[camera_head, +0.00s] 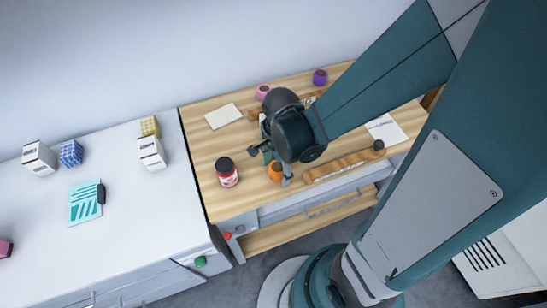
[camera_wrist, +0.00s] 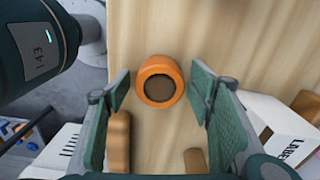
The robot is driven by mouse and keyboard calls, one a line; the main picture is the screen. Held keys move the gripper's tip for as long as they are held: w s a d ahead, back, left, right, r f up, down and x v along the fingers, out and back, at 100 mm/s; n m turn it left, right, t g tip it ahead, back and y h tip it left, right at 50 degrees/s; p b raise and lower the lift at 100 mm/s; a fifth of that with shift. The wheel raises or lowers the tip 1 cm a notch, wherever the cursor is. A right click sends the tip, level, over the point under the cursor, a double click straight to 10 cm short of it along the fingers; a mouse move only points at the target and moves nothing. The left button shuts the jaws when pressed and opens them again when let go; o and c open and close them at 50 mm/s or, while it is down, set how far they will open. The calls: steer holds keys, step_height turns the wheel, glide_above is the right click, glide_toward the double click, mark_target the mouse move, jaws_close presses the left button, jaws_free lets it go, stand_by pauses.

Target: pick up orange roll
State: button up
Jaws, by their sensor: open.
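The orange roll (camera_head: 275,173) stands on the wooden worktop near its front edge, partly hidden by my gripper in the head view. In the wrist view the orange roll (camera_wrist: 160,97) shows as an orange ring with a dark brown centre. My gripper (camera_wrist: 161,84) is open, with one green finger on each side of the roll. There is a gap between each finger and the roll in that view, and nothing is held. In the head view my gripper (camera_head: 270,167) is over the roll, and the wrist hides part of the worktop behind.
A long brown wooden piece (camera_head: 340,166) lies to the right. Pink (camera_head: 263,91) and purple (camera_head: 320,77) rolls stand behind. A white counter (camera_head: 130,225) with small boxes adjoins on the left.

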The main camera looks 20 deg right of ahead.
mark_target(279, 166)
stand_by(0.4)
steer(key=c, duration=1)
steer(key=shift+r, duration=0.15)
steer(key=shift+r+p, duration=1.65)
steer(key=shift+r, duration=3.2)
